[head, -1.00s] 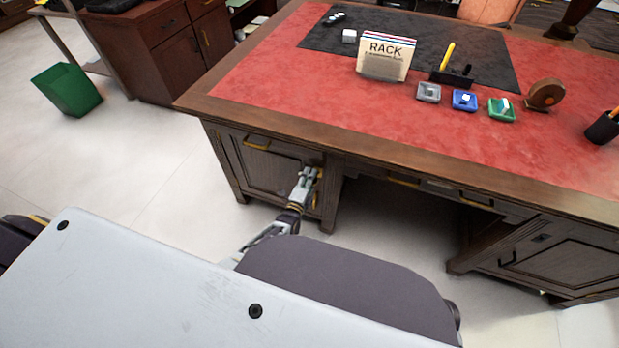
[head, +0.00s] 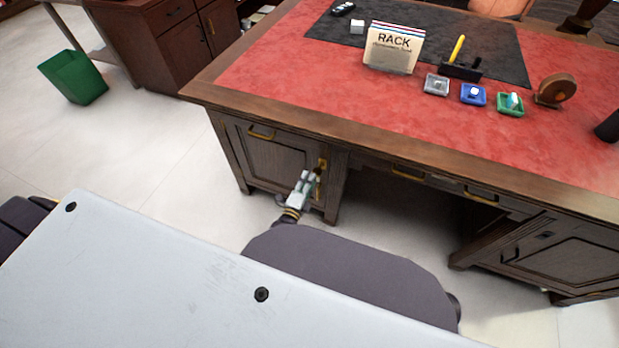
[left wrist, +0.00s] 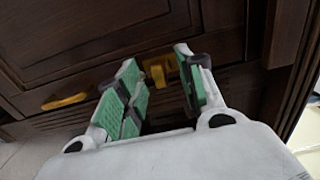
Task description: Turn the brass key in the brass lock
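The brass lock (head: 322,164) is on the front of the desk's left cabinet, near its right edge. My left gripper (head: 311,178) is just in front of and below it in the head view. In the left wrist view my left gripper (left wrist: 160,88) has its green-padded fingers apart. A brass piece, seemingly the brass key (left wrist: 158,73), shows in the gap between them, with brass of the lock behind it. I cannot tell whether a finger touches it. The key's shape and angle are too small to read clearly. My right gripper is not in view.
A brass handle (left wrist: 65,101) is left of the fingers on the cabinet front. The desk's wooden edge (head: 400,150) overhangs the cabinet. A rack (head: 392,48), small trays and a tape roll (head: 556,90) are on top. A green bin (head: 73,77) stands on the floor at left.

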